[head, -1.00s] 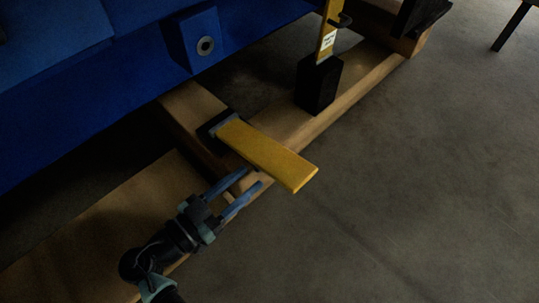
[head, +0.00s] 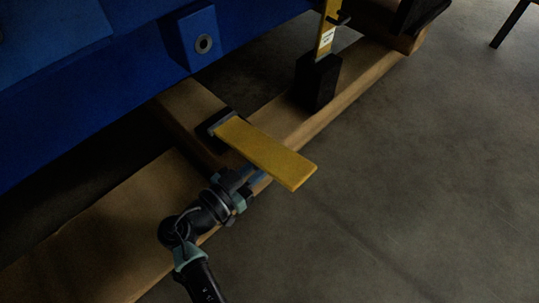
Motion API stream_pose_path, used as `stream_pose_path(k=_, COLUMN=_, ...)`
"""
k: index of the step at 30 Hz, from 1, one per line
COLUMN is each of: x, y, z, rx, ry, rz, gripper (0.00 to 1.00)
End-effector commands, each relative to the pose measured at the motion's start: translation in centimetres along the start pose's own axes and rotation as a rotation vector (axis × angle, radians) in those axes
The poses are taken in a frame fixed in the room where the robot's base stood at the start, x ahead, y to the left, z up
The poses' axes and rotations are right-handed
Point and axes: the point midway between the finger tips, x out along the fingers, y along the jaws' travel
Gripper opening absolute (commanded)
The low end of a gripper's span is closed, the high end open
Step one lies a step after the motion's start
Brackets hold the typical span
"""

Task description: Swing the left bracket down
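The left bracket is a flat yellow bar (head: 264,154) in the head view. Its far end meets a dark mount with a grey edge (head: 220,127) on the timber frame. The bar sticks out over the timber toward the lower right, looking roughly level. My gripper (head: 254,176) is at the bar's near-left side, close to its lower edge. Its blue fingers look apart, with their tips partly hidden by the bar. I cannot tell whether they touch it. Nothing shows between the fingers.
A second yellow bracket (head: 328,30) stands upright in a black block (head: 317,82) on the timber beam (head: 367,78). The large blue engine body (head: 90,80) rises behind. Open grey floor (head: 430,190) lies to the right.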

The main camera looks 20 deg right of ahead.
Motion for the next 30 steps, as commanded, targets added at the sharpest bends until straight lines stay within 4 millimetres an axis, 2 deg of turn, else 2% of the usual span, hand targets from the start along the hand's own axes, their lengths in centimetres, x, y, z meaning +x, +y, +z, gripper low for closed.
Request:
stream_pose_path(k=2, x=-0.02, y=0.00, z=0.00, rx=0.000, ry=0.000, rz=0.000, gripper=0.00)
stream_pose_path(k=30, x=-0.07, y=0.00, z=0.01, rx=0.000, ry=0.000, rz=0.000, gripper=0.00)
